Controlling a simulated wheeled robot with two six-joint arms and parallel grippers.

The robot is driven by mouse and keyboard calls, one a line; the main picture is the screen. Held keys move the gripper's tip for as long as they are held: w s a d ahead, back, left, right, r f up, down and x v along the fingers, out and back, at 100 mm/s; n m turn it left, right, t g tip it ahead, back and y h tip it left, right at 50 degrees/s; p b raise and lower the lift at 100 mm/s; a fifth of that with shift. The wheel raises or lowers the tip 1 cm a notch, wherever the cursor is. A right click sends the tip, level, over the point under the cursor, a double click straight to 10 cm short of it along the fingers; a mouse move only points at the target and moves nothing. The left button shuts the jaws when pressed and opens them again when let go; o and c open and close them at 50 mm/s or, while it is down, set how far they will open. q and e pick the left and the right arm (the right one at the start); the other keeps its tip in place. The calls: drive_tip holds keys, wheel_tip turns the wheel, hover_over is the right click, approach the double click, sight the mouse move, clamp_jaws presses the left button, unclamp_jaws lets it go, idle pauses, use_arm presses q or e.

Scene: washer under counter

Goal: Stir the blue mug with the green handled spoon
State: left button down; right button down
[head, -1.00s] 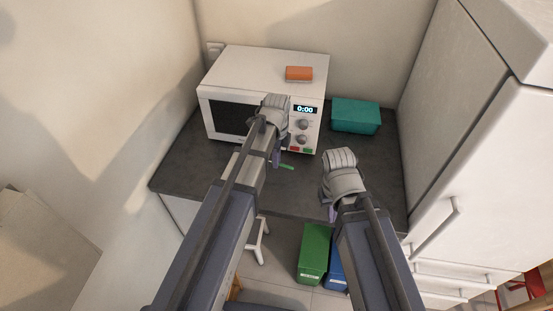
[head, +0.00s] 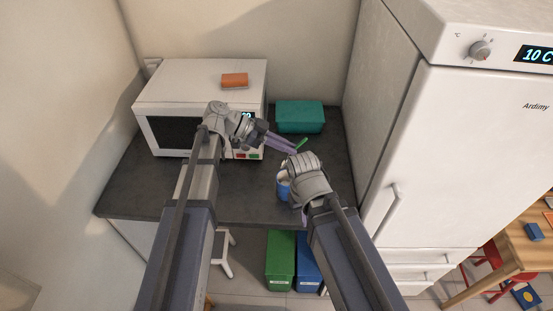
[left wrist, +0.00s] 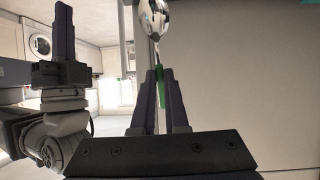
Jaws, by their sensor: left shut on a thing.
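My left gripper (head: 294,147) is shut on the green-handled spoon (head: 302,142), above the counter right of the microwave. In the left wrist view the green handle (left wrist: 160,88) sits between its purple fingers, and the silver spoon bowl (left wrist: 156,18) points away from them. The blue mug (head: 283,188) is near the front of the counter, partly hidden by my right gripper (head: 303,214). The spoon is apart from the mug, behind and above it. The right fingers are mostly hidden behind the wrist, so their hold on the mug does not show.
A white microwave (head: 180,85) with an orange sponge (head: 234,80) on top stands at the left. A teal box (head: 300,117) is at the back right. A tall fridge (head: 440,150) bounds the right. The counter's front left (head: 140,190) is clear.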

use_arm(q)
drive_tip(key=shift+d+r+h, duration=0.4)
drive_tip(key=shift+r, duration=0.35)
drive_tip(key=shift+f, duration=0.15)
wheel_tip(320, 180, down, 14)
drive_tip(key=b, duration=1.4)
drive_tip(key=shift+a, duration=0.15)
